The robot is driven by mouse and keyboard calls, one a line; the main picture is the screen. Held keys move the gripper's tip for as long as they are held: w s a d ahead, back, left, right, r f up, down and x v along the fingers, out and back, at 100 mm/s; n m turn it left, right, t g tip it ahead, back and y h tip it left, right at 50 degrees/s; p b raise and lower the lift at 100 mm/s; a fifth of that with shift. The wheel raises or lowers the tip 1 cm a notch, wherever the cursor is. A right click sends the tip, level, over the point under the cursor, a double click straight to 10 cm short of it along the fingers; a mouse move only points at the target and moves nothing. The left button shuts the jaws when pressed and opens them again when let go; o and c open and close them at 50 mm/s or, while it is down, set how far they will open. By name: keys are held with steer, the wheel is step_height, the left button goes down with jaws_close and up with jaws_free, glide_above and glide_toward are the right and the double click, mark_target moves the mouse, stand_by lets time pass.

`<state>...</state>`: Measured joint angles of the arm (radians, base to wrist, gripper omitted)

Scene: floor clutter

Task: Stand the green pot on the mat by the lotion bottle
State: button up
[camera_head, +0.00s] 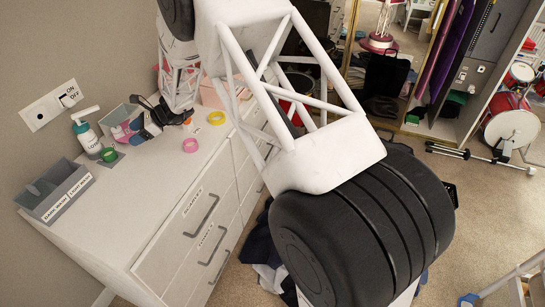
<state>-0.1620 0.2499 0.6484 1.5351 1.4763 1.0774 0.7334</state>
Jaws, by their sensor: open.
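The small green pot (108,154) is on the white dresser top, just in front of the lotion bottle. It appears upright on a small dark mat (118,160), whose edge shows around it. The lotion bottle (86,134) is white with a teal label and pump and stands at the wall side of the mat. My gripper (146,113) is open to the right of the pot and clear of it, above the back of the dresser. The far side of the mat is hard to make out.
A grey divided box (58,190) with labels stands at the dresser's left end. An organizer (120,115) with pink and blue items sits behind the pot. The front dresser top is clear.

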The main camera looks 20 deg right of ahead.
steer(key=s+d+r+n+h, duration=0.25)
steer(key=s+d+r, duration=0.25)
steer(key=s+r, duration=0.25)
steer(key=s+d+r+n+g+h, duration=0.1)
steer(key=s+d+r+n+h, duration=0.1)
steer(key=s+d+r+n, duration=0.5)
steer(key=s+d+r+h, duration=0.2)
steer(key=s+r, duration=0.3)
steer(key=s, duration=0.5)
steer(key=s+d+r+n+h, duration=0.1)
steer(key=s+d+n+h, duration=0.1)
steer(key=s+d, duration=0.3)
steer(key=s+d+r+n+t+h, duration=0.1)
steer(key=s+d+n, duration=0.3)
steer(key=s, duration=1)
steer(key=s+d+r+n+t+h, duration=0.1)
steer(key=s+d+n+h, duration=0.2)
steer(key=s+d, duration=0.3)
steer(key=s+h, duration=0.1)
steer(key=s, duration=0.3)
steer(key=shift+d+r, duration=0.3)
steer(key=shift+d, duration=0.05)
steer(key=shift+o, duration=0.2)
steer(key=shift+w, duration=0.1)
